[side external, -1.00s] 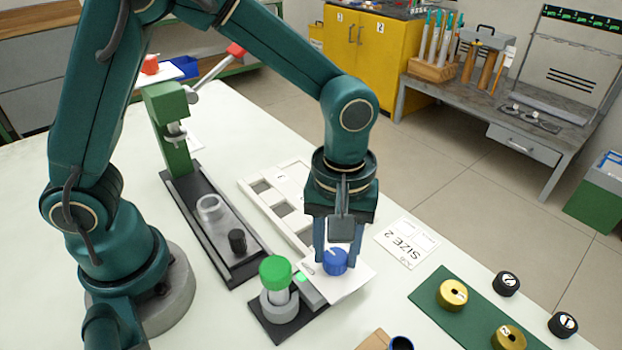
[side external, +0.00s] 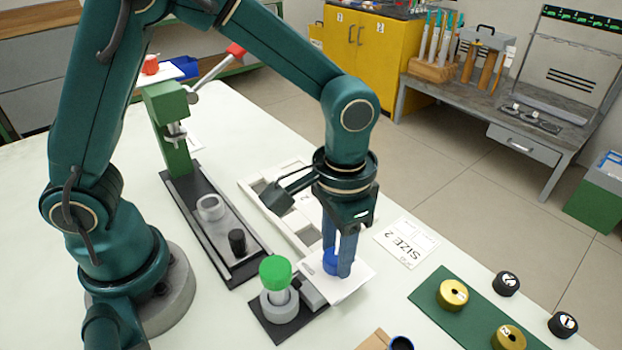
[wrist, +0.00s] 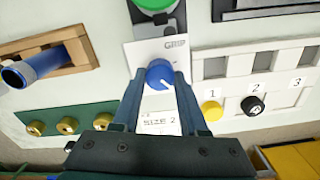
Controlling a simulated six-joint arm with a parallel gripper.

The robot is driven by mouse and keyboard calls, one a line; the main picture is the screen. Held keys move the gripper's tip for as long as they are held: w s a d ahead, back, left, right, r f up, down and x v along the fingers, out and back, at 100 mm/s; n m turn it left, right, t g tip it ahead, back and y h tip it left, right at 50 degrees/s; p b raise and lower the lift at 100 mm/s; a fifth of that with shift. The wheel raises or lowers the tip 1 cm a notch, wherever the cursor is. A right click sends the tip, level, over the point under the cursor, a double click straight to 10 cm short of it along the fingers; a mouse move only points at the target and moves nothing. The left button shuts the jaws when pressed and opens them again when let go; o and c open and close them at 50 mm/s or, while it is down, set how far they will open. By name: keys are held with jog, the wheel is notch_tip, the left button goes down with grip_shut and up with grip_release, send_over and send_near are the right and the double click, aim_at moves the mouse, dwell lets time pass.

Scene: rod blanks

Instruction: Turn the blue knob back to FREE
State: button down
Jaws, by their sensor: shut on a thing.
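The blue knob (side external: 330,262) sits on a white plate (side external: 345,288) near the table's front. My gripper (side external: 339,268) points down with its fingers shut on the knob's two sides. In the wrist view the knob (wrist: 160,74) is between the fingertips, with a white mark on its top. The word GRIP shows on the plate (wrist: 150,52) beyond the knob, to the upper right. I cannot read the word FREE anywhere; my fingers cover part of the plate.
A green-capped post (side external: 276,278) stands close left of the knob. A white slotted rack (side external: 262,200) lies behind. A SIZE 2 card (side external: 405,243) lies to the right, and a green board (side external: 470,320) with brass pieces is at the front right.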

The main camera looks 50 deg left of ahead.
jog(key=m, duration=0.3)
jog(key=shift+m, duration=2.2)
jog(key=shift+c, duration=2.2)
grip_release()
jog(key=shift+r, duration=0.15)
jog(key=shift+r, duration=2.45)
